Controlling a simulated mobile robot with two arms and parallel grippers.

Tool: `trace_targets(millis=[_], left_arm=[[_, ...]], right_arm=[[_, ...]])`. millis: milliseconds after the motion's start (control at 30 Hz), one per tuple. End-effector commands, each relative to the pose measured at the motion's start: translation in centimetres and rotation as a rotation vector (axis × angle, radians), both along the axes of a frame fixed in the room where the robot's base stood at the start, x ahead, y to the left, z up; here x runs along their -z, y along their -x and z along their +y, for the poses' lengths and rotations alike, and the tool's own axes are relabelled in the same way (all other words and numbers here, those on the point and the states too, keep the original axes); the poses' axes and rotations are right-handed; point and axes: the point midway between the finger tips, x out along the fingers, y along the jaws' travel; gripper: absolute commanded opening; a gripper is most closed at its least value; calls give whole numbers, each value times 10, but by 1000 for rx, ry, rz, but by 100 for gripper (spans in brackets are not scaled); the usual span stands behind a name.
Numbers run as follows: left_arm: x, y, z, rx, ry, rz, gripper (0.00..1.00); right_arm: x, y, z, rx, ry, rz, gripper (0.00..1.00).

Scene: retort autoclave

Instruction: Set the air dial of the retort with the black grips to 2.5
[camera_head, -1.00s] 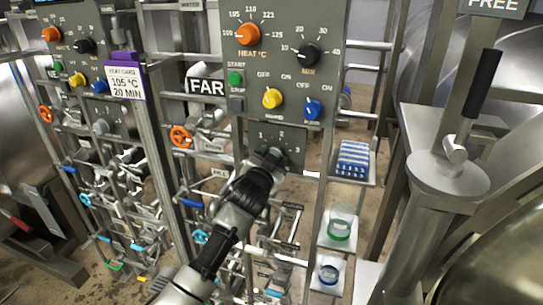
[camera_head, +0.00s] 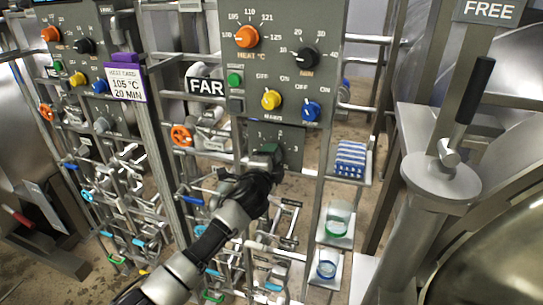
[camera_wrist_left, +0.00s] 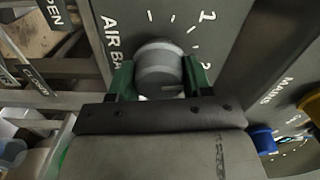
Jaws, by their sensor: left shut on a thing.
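The air dial (camera_wrist_left: 158,62) is a grey round knob on the dark small panel (camera_head: 290,143) below the main control panel. Its scale shows 1, 2 and 3 in the head view. My left gripper (camera_head: 267,153) is at this dial, and in the left wrist view its green fingertips (camera_wrist_left: 158,80) are shut on the knob's two sides. The fingers hide most of the dial in the head view, and I cannot read its setting. A lever with a black grip (camera_head: 474,90) stands at the right, by a large metal vessel. My right gripper is not in view.
Above are the orange heat knob (camera_head: 246,37), black minutes knob (camera_head: 306,56), yellow knob (camera_head: 271,100) and blue knob (camera_head: 311,110). A similar panel with a heat card (camera_head: 126,83) is at the left. Pipes and valve handles crowd the space below.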

Motion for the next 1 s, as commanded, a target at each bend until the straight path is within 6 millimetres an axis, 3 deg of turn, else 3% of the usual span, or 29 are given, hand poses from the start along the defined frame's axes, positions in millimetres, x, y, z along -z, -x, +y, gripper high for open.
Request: trace_targets(millis=[600,1000], left_arm=[[2,0,0,0,-553,-177,26],[4,0,1,1,-804,-258,26]], right_arm=[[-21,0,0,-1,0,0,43],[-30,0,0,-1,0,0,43]])
